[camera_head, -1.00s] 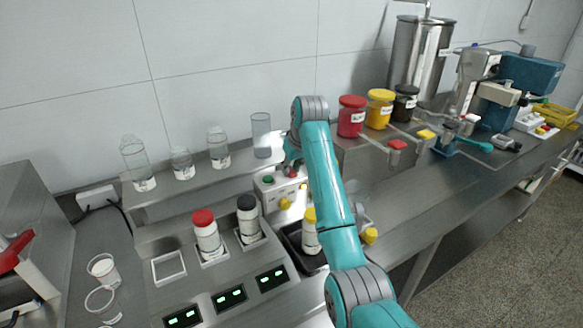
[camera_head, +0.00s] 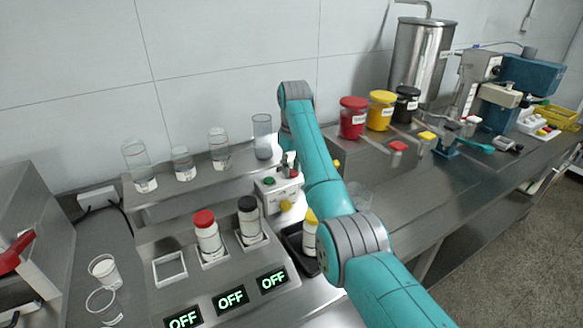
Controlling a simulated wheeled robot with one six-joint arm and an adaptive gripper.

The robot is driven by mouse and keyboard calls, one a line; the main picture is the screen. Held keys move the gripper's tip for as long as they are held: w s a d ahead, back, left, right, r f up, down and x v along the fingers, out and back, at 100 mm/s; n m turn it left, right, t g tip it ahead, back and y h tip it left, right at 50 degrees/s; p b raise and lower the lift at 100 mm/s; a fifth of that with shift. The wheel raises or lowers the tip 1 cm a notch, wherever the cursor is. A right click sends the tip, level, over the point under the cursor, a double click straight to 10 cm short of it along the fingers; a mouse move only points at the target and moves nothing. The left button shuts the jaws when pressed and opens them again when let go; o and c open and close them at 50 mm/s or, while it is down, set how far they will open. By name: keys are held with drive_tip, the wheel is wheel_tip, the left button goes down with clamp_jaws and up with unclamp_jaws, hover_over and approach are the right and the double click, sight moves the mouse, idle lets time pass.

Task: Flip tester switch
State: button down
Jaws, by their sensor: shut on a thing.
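The tester seems to be the small pale box (camera_head: 279,193) with a green button (camera_head: 269,181), a red button and a yellow knob (camera_head: 286,205) on its front. My gripper (camera_head: 289,168) is at the upper right of this box, small and partly hidden behind my teal arm. Its jaws are shut at the tester's switch, by the red part on top; the exact contact is too small to make out. Three displays (camera_head: 231,299) on the grey console in front read OFF in green.
Red-capped (camera_head: 208,236) and black-capped (camera_head: 249,221) bottles stand in the console, beside an empty square holder (camera_head: 170,268). A yellow-capped bottle (camera_head: 310,234) stands close to my arm. Glass beakers (camera_head: 219,149) line the shelf behind. Red, yellow and black jars (camera_head: 353,117) stand right.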

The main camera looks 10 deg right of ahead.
sight(291, 171)
drive_tip(key=c, duration=1)
unclamp_jaws()
drive_tip(key=shift+o, duration=0.2)
wheel_tip(291, 171, up, 10)
drive_tip(key=shift+w, duration=0.1)
